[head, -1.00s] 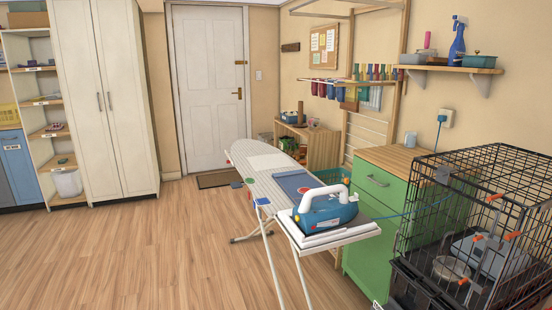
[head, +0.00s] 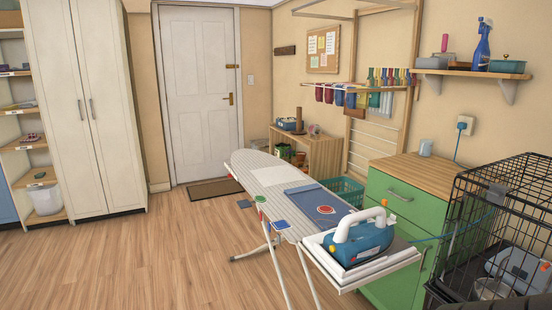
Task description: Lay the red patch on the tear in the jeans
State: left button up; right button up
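The folded blue jeans (head: 304,194) lie on the grey ironing board (head: 262,176). A small round red piece with a pale edge (head: 325,210) shows on the jeans near their front end; it looks like the red patch, but I cannot tell whether it covers a tear. No tear can be made out. A green piece (head: 261,199) and a blue piece (head: 280,225) sit at the board's left edge. Neither of my grippers is in view.
A blue and white iron (head: 358,240) stands on the board's near end, its cord running right. A green cabinet (head: 403,205) and a black wire cage (head: 500,215) stand to the right.

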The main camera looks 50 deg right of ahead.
aim_at(323, 209)
jog(key=z, duration=0.1)
jog(key=i, duration=2.2)
jog(key=z, duration=1.8)
jog(key=i, duration=0.9)
jog(key=z, duration=0.85)
